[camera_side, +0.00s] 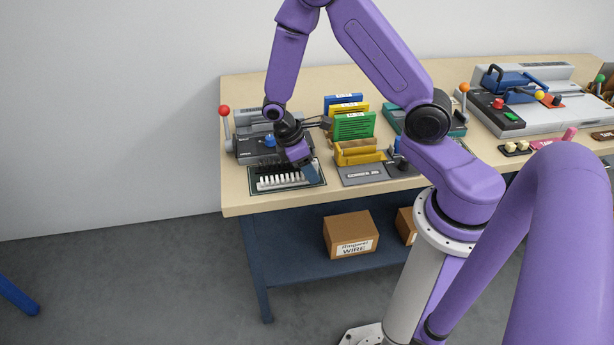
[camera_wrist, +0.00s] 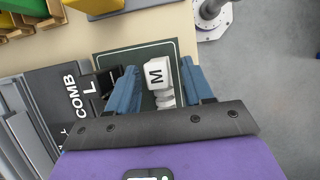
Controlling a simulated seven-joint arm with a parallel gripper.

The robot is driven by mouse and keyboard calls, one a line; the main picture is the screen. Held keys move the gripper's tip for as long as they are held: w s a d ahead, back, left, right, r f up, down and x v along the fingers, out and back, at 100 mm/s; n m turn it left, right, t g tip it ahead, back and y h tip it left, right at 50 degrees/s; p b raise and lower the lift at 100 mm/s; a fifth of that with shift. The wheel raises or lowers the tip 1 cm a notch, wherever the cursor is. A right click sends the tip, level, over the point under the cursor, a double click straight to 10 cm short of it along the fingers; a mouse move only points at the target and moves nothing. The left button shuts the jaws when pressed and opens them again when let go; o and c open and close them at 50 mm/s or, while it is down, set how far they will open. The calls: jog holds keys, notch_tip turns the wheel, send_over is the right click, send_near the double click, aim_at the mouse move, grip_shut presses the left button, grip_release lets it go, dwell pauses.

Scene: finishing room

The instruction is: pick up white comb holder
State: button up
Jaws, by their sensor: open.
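The white comb holder (camera_side: 284,182) is a toothed white piece on a dark green mat at the table's front left. In the wrist view its end block (camera_wrist: 157,74), marked M, stands between my fingers; the rest is partly hidden by my gripper. My gripper (camera_wrist: 159,68) is open, with one blue finger on each side of that block. I cannot tell whether either finger touches it. In the side view my gripper (camera_side: 312,174) points down at the right end of the holder.
A black holder marked L (camera_wrist: 108,82) lies close beside my left finger. The grey COMB machine (camera_side: 258,147) stands behind. A yellow tray (camera_side: 358,154) and upright coloured folders (camera_side: 353,126) are to the right. The mat (camera_wrist: 110,55) lies near the table edge.

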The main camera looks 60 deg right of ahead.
jog(key=shift+f, duration=0.15)
grip_shut()
